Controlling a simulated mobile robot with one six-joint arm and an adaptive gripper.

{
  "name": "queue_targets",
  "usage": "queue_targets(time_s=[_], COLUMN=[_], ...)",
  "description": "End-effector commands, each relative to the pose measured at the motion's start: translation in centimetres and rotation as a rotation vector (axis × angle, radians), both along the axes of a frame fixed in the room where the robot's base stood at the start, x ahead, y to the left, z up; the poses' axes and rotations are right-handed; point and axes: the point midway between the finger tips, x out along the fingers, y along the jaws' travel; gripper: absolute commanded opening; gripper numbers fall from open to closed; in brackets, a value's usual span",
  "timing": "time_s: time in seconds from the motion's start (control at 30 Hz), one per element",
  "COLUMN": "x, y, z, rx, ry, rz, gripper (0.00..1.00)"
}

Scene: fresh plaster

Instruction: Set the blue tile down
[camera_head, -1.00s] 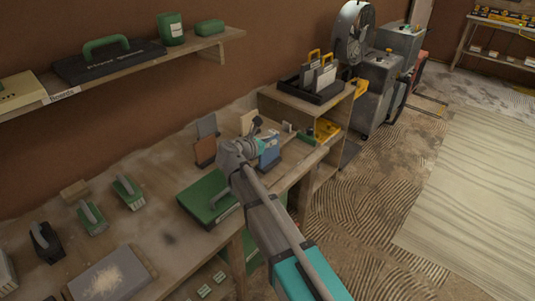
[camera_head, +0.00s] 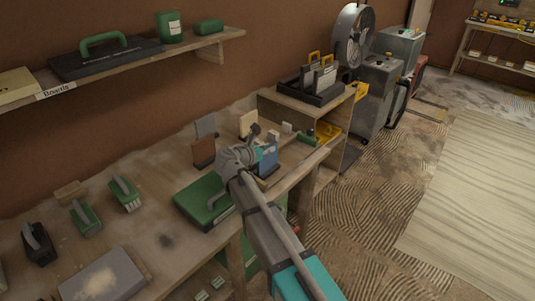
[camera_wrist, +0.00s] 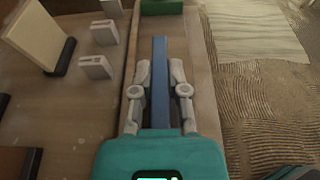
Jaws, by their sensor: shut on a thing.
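The blue tile (camera_head: 269,161) stands upright near the front edge of the workbench (camera_head: 150,222). In the wrist view the tile (camera_wrist: 160,75) shows edge-on as a narrow blue strip. My gripper (camera_wrist: 161,72) is shut on it, one finger on each side. In the head view my gripper (camera_head: 264,153) partly covers the tile. I cannot tell whether the tile's lower edge touches the bench top.
Left of my gripper stand a brown tile (camera_head: 203,152), a grey tile (camera_head: 206,127) and a cream tile (camera_head: 248,124). Small pale blocks (camera_wrist: 95,67) lie beside the cream tile. A green case (camera_head: 202,201) lies to the left. A shelf unit (camera_head: 310,109) adjoins the bench.

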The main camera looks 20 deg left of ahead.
Motion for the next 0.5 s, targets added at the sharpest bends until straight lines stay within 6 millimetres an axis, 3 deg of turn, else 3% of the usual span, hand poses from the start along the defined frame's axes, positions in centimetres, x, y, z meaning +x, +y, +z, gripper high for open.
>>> queue_targets(time_s=[0.5], x=[-0.05], y=[0.06], z=[-0.51], rx=[-0.001], ry=[-0.001], rz=[0.001], gripper=[0.00])
